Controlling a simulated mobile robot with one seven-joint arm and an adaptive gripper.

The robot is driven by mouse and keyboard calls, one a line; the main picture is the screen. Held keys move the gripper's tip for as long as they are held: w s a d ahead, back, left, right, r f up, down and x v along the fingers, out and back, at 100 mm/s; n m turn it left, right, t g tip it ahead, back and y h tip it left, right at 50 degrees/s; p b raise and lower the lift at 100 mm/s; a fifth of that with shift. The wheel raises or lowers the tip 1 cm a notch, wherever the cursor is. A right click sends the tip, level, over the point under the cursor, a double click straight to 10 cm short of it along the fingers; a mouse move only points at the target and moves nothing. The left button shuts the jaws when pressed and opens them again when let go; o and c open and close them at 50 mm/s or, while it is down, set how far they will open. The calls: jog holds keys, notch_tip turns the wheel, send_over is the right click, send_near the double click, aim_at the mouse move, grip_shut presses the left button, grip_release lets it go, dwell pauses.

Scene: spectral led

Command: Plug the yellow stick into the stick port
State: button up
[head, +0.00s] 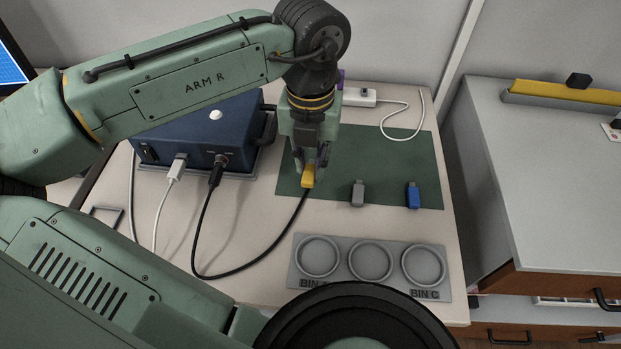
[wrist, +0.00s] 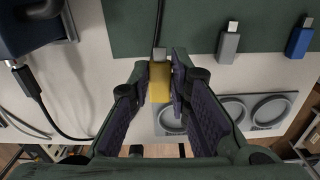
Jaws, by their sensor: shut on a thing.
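The yellow stick (head: 308,177) is held between the fingers of my gripper (head: 309,166), above the green mat. In the wrist view, the yellow stick (wrist: 159,84) sits between my fingertips (wrist: 160,72), with its grey metal plug toward the top. A dark cable shows beyond the plug; I cannot tell whether they touch. No opening is clearly identifiable as the stick port. The blue box (head: 205,130) has a dark opening on its front, and a white block (head: 355,97) stands at the back of the table.
A grey stick (head: 358,193) and a blue stick (head: 413,195) lie on the green mat (head: 405,160). A grey bin tray (head: 385,289) is in front. A black cable (head: 232,271) loops from the box toward my gripper. A white cable (head: 420,112) lies at the back right.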

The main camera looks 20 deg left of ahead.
send_over(310, 192)
notch_tip(310, 192, down, 4)
jog(key=shift+f, duration=0.1)
jog(key=shift+f+p, duration=0.45)
jog(key=shift+f, duration=0.55)
jog(key=shift+d, duration=0.1)
jog(key=shift+f, duration=0.2)
jog(key=o, duration=0.8)
jog(key=shift+o, duration=0.2)
jog(key=shift+f+b, duration=0.1)
jog(key=shift+b, duration=0.5)
